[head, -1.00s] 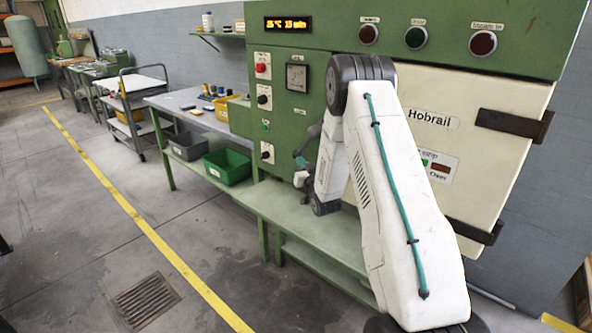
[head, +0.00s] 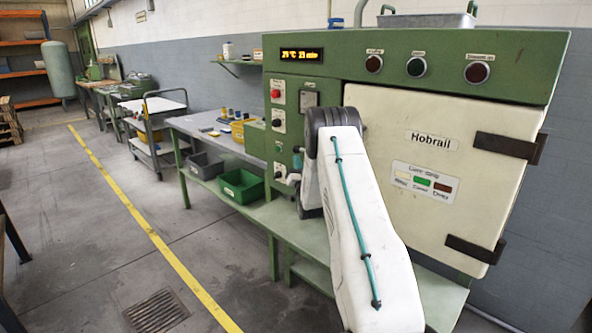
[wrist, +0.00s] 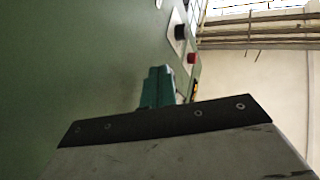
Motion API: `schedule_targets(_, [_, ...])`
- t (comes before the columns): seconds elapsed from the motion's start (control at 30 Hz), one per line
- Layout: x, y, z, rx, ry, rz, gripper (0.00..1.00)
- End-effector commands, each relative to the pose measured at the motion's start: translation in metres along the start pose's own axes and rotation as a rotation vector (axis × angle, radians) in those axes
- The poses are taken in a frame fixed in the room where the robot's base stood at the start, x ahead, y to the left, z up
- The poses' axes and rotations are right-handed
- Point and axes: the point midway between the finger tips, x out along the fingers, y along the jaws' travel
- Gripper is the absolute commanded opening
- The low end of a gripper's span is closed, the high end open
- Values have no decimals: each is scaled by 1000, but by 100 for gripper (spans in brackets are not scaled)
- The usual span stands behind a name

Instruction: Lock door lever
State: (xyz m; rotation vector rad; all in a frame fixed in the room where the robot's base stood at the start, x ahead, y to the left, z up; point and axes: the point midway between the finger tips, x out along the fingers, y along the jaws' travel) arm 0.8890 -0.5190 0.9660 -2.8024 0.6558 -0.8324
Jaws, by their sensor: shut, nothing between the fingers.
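The cream door (head: 440,170) marked Hobrail is on the front of the green machine and looks closed in the head view. I cannot make out its lever; my white arm covers the door's left edge. My gripper (head: 297,159) is partly visible left of the arm, by the machine's control panel. In the wrist view my gripper's teal fingers (wrist: 159,86) are shut and empty, close to the green panel (wrist: 80,70). No lever shows clearly there.
A red button (wrist: 191,58) and a black knob (wrist: 180,32) are beyond the fingers in the wrist view. A workbench (head: 215,133) with a green bin (head: 243,187) stands left. The floor left of the yellow line (head: 150,232) is mostly clear.

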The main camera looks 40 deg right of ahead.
Motion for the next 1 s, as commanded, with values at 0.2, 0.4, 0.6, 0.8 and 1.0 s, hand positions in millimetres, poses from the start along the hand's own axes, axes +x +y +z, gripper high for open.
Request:
schedule_targets(0.2, [10, -6, -7, 0, 0, -1, 0])
schedule_targets(0.4, [13, -8, -10, 0, 0, -1, 0])
schedule_targets(0.6, [15, -9, -11, 0, 2, -2, 0])
schedule_targets(0.8, [16, -10, -12, 0, 4, -3, 0])
schedule_targets(1.0, [15, -10, -12, 0, 5, -4, 0])
